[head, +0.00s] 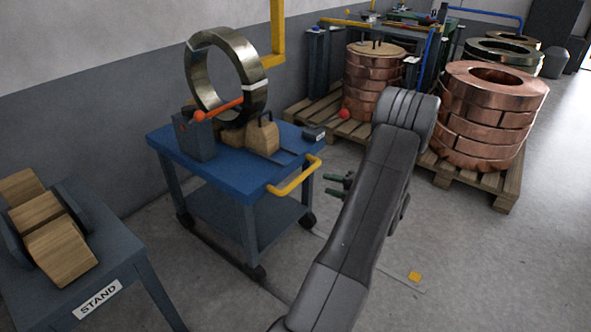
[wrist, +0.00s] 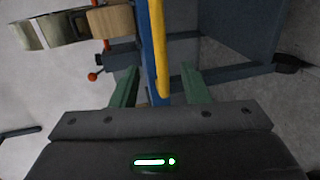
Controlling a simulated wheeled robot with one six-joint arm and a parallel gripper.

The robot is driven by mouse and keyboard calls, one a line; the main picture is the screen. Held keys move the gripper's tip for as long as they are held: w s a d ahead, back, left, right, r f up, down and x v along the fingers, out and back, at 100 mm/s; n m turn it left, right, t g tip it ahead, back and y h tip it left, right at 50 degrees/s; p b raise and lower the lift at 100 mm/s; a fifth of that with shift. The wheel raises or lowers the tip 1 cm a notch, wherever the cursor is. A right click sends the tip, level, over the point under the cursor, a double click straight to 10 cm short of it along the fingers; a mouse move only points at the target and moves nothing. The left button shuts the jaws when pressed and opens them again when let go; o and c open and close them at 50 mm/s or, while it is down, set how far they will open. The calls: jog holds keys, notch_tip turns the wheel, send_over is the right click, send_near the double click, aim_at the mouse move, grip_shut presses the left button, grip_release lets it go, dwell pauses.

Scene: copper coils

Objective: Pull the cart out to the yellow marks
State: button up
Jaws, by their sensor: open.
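The blue-topped cart (head: 215,178) stands on dark casters near the wall, with a yellow handle (head: 296,178) on its front right edge. A steel coil ring stands upright on its wooden blocks. My gripper (head: 328,185) is open and empty, to the right of the handle and apart from it in the head view. In the wrist view the yellow handle (wrist: 159,55) runs down the picture between the lines of my two green fingers (wrist: 160,75); the depth gap is hard to judge. One yellow mark (head: 414,277) shows on the floor at front right.
A stand (head: 100,275) with wooden blocks is at the lower left. Copper coils (head: 490,115) sit on a wooden pallet (head: 507,190) at the right, with another loaded pallet behind the cart. A red ball-ended lever (head: 218,109) sticks out on the cart. The floor at front right is clear.

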aim_at(304, 178)
jog(key=b+x, duration=0.3)
jog(key=x, duration=1)
jog(key=shift+w+a+f, duration=0.1)
jog(key=shift+a, duration=0.35)
grip_shut()
